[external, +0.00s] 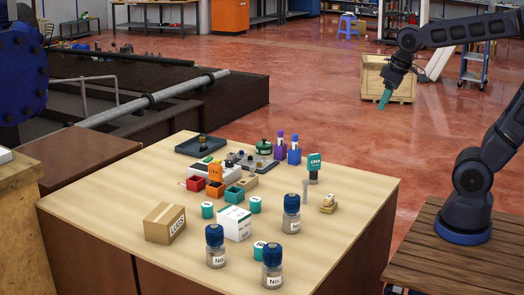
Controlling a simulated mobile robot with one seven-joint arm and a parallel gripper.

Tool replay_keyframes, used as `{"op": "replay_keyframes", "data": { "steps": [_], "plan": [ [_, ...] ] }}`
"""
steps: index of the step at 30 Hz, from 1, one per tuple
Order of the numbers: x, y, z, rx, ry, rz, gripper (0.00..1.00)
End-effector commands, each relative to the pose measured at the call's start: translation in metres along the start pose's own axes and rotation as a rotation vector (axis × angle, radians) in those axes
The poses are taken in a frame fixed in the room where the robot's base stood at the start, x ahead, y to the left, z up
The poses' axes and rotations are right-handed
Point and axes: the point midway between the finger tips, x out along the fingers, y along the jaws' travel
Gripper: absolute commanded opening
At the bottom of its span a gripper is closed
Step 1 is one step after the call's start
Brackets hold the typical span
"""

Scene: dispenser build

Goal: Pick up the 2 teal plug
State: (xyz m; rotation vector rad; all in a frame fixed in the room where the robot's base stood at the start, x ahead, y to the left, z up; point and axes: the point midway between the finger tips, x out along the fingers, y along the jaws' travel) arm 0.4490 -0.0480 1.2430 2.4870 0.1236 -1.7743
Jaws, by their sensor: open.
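Three small teal plugs with pale label tops stand on the wooden table. One teal plug (207,211) is at left beside the cardboard box, another teal plug (255,205) is behind and right of the white box, and a third teal plug (259,249) is in front of it. Their numbers are too small to read, so I cannot tell which is 2. My gripper (384,99), with teal fingers, is open and empty. It hangs high in the air at upper right, well apart from the plugs.
The table's right side is mostly clear.

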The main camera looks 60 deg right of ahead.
Motion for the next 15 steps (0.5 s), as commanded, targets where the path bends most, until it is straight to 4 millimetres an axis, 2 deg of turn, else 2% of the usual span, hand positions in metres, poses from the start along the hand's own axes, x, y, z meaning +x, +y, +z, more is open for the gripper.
{"op": "replay_keyframes", "data": {
  "steps": [3, 8, 15],
  "plan": [
    [0.008, -0.014, -0.03, -0.046, -0.03, -0.01, 0.58],
    [0.021, -0.034, -0.067, -0.105, -0.064, -0.021, 0.58],
    [0.05, -0.073, -0.118, -0.197, -0.116, -0.039, 0.58]
  ]
}}
